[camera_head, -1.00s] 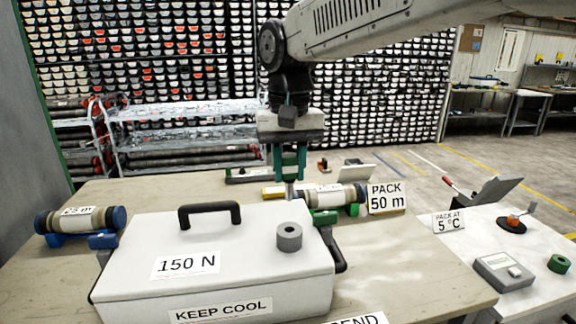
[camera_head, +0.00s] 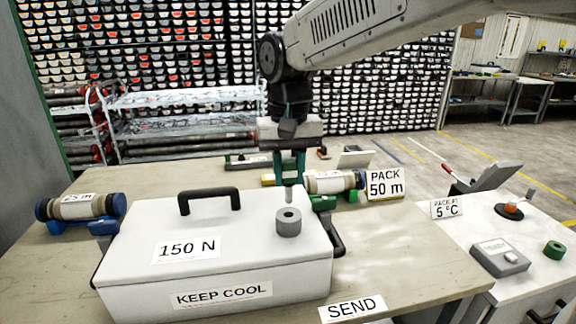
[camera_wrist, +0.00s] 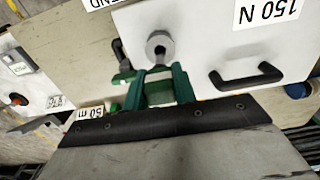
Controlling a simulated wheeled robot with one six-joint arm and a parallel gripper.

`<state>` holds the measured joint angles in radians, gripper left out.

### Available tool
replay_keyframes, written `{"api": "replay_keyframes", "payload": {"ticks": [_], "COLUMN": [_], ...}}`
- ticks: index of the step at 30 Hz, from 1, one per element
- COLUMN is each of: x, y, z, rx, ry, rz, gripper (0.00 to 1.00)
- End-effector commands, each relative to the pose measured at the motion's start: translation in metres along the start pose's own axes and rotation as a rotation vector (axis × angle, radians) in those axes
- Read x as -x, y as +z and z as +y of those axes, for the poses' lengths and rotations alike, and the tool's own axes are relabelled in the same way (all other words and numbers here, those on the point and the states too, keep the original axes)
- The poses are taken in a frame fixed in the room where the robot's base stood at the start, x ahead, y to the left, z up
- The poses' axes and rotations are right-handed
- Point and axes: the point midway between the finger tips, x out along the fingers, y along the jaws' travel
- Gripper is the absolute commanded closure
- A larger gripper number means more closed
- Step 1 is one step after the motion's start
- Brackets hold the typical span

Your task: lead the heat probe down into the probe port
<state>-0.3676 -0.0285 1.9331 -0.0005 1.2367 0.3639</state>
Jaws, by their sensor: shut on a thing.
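The probe port (camera_head: 289,223) is a grey ring with a dark hole, standing on the lid of the white cool box (camera_head: 200,290). It also shows in the wrist view (camera_wrist: 160,42). My gripper (camera_head: 290,174) has green fingers and is shut on the heat probe (camera_head: 289,195), a thin grey rod pointing down. In the head view the probe's lower end is just above or behind the port's rim. In the wrist view the probe (camera_wrist: 157,71) reaches towards the hole from between the green fingers (camera_wrist: 160,88). I cannot tell whether the tip is over the hole.
The box's black handle (camera_head: 209,198) rises left of the port. Core tubes lie on cradles at left (camera_head: 80,207) and behind the box (camera_head: 335,182), beside the "PACK 50 m" sign (camera_head: 385,184). A side bench at right holds a grey device (camera_head: 500,257).

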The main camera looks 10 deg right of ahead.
Motion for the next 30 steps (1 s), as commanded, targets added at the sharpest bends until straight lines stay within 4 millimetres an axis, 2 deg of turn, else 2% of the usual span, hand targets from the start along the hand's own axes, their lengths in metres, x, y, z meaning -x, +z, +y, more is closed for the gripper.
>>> {"api": "replay_keyframes", "payload": {"ticks": [30], "x": [-0.041], "y": [0.0], "z": [0.0], "rx": [0.0], "ry": [0.0], "rz": [-0.001], "gripper": [0.96]}}
